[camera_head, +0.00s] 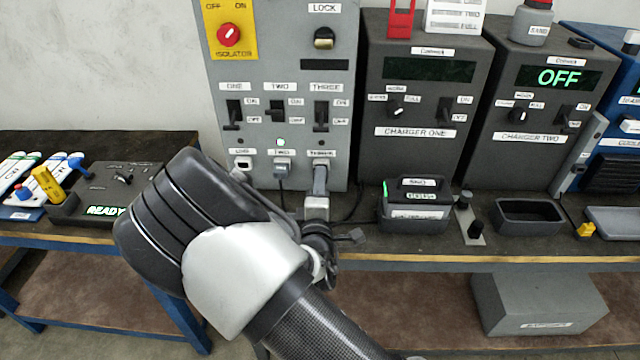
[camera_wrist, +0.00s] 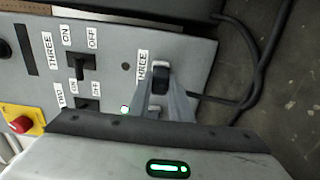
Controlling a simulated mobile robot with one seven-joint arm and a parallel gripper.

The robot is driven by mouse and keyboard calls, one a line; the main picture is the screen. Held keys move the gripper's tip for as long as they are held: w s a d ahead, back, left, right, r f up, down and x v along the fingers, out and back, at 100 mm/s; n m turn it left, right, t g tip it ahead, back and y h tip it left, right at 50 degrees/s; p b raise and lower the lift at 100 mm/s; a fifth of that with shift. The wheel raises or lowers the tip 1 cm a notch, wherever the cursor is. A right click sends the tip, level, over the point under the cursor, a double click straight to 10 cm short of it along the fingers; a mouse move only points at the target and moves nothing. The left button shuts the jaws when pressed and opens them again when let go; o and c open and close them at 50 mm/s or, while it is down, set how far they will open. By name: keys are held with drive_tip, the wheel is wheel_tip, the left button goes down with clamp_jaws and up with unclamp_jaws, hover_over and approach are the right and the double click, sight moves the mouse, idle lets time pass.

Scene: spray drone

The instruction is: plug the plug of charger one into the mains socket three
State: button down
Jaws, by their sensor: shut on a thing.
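The mains panel (camera_head: 222,140) is a grey box with three labelled switches above three sockets. My gripper (camera_head: 319,182) is at socket three, under the label THREE, and mostly hides it. In the wrist view its fingers (camera_wrist: 166,98) are closed around a dark plug (camera_wrist: 160,78), which is at the panel face at socket three. A black cable (camera_wrist: 225,101) leads away from the plug. I cannot tell whether the plug is fully seated. Charger one (camera_head: 415,152) is a dark box right of the panel, its display dark.
A grey plug (camera_head: 282,167) with a cable is at socket two, under a lit green lamp (camera_head: 280,142). Charger two (camera_head: 530,160) shows OFF. A battery in a cradle (camera_head: 414,215) and an empty dark tray (camera_head: 527,215) stand on the bench. A yellow isolator (camera_head: 230,52) is on the panel.

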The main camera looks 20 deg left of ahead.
drive_tip(key=shift+w+a, duration=0.15)
drive_tip(key=shift+w, duration=0.5)
drive_tip(key=c, duration=1.5)
unclamp_jaws()
drive_tip(key=shift+c, duration=0.2)
drive_tip(key=v, duration=1.7)
drive_tip(key=shift+s+p, duration=0.2)
drive_tip(key=shift+p, duration=0.15)
drive_tip(key=shift+w+d, duration=0.1)
drive_tip(key=shift+d, duration=0.1)
